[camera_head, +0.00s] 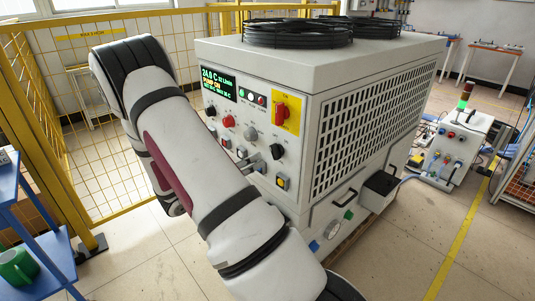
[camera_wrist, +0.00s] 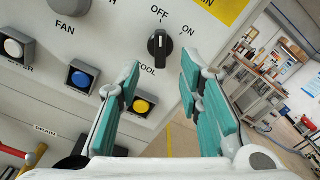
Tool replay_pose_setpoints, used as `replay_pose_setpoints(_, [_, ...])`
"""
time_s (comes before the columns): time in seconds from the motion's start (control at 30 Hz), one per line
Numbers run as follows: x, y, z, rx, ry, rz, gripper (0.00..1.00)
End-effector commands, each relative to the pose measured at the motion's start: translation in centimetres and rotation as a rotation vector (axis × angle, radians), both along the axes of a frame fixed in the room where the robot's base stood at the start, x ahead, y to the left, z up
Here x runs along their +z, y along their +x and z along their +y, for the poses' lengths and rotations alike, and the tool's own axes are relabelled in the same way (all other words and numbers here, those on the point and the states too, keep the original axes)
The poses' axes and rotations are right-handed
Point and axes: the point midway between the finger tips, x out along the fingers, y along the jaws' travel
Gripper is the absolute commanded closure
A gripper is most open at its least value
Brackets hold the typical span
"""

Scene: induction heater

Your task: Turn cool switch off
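The cool switch is a black rotary knob (camera_wrist: 159,44) on the heater's light panel, at the top middle of the wrist view. OFF is printed above it, ON to its upper right, and a partly covered COOL label below. Its grip bar stands nearly upright in the picture, roughly in line with OFF; I cannot tell for sure which end points. It also shows in the head view (camera_head: 276,151). My gripper (camera_wrist: 160,82) is open and empty, its teal-padded fingers spread below the knob, apparently apart from it. In the head view my arm hides most of the gripper.
A yellow button (camera_wrist: 144,104) sits below the knob, partly behind the left finger. A blue button (camera_wrist: 82,78) and the grey fan knob (camera_wrist: 70,5) are to the left. A red-and-yellow main switch (camera_head: 286,112) is above. A yellow fence (camera_head: 95,150) stands left of the heater.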

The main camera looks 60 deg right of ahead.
Motion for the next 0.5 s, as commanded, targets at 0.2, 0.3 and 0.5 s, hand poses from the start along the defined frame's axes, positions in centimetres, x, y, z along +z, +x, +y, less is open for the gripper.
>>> replay_pose_setpoints(0.2, [0.0,-1.1,-4.2,-0.004,0.0,-0.002,0.67])
replay_pose_setpoints(0.3, [0.0,-1.4,-5.6,-0.002,-0.001,-0.002,0.67])
replay_pose_setpoints(0.5, [0.0,-1.7,-7.4,0.0,0.0,-0.001,0.67])
